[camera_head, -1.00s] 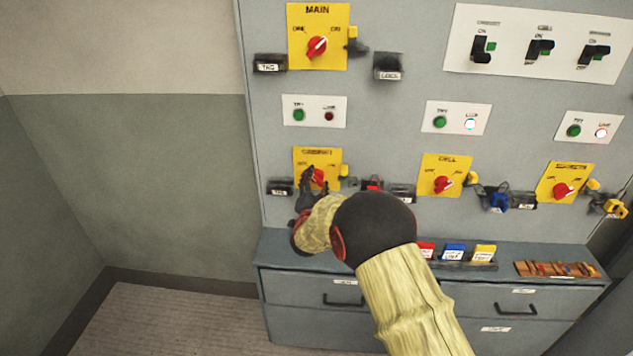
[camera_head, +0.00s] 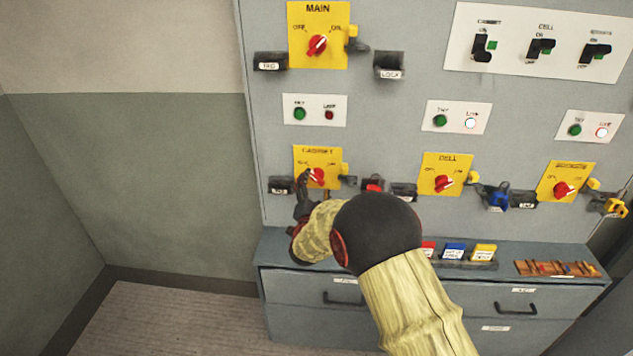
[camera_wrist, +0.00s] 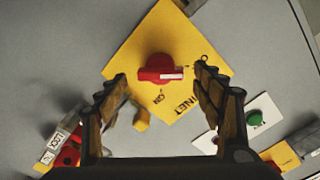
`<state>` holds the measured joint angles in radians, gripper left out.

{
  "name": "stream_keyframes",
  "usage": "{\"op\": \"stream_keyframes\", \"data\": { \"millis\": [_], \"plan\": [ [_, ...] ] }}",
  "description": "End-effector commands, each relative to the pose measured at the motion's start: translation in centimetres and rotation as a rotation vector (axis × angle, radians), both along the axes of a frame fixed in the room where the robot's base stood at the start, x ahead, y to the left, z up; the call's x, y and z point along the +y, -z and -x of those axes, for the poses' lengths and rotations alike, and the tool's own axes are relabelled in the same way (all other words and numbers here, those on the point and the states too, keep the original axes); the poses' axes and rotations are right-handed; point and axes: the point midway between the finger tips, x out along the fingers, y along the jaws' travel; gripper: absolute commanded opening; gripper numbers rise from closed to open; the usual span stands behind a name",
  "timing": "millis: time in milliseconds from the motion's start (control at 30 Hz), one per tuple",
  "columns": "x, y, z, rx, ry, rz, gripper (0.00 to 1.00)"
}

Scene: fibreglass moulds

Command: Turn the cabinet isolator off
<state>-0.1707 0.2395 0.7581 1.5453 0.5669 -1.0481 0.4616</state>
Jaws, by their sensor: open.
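The cabinet isolator is a red rotary knob (camera_head: 317,176) on a yellow plate (camera_head: 331,157) at the lower left of the panel. In the wrist view the knob (camera_wrist: 160,73) shows ahead of and between my fingertips, with its white mark turned roughly towards the OFF lettering rather than ON. My gripper (camera_head: 304,180) is open just left of the knob in the head view. In the wrist view my gripper (camera_wrist: 161,80) has a finger on each side, with visible gaps and nothing held. My fingers partly cover the plate's left side in the head view.
The cabinet's lamp plate (camera_head: 314,110) is above, with a green button and a dark red lamp. A tag holder (camera_head: 281,186) and a lock holder (camera_head: 403,192) flank the isolator. The cell isolator (camera_head: 443,184) is to the right. A drawer ledge (camera_head: 285,249) juts out below.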

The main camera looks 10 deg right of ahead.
Motion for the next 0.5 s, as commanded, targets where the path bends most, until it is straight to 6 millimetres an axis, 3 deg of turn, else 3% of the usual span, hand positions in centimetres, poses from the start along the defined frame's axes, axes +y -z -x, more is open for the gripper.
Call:
{"op": "stream_keyframes", "data": {
  "millis": [300,500],
  "plan": [
    [2.1,0.0,6.0,0.001,-0.001,-0.001,0.67],
    [2.6,0.0,8.0,0.000,-0.001,-0.001,0.67]
  ]
}}
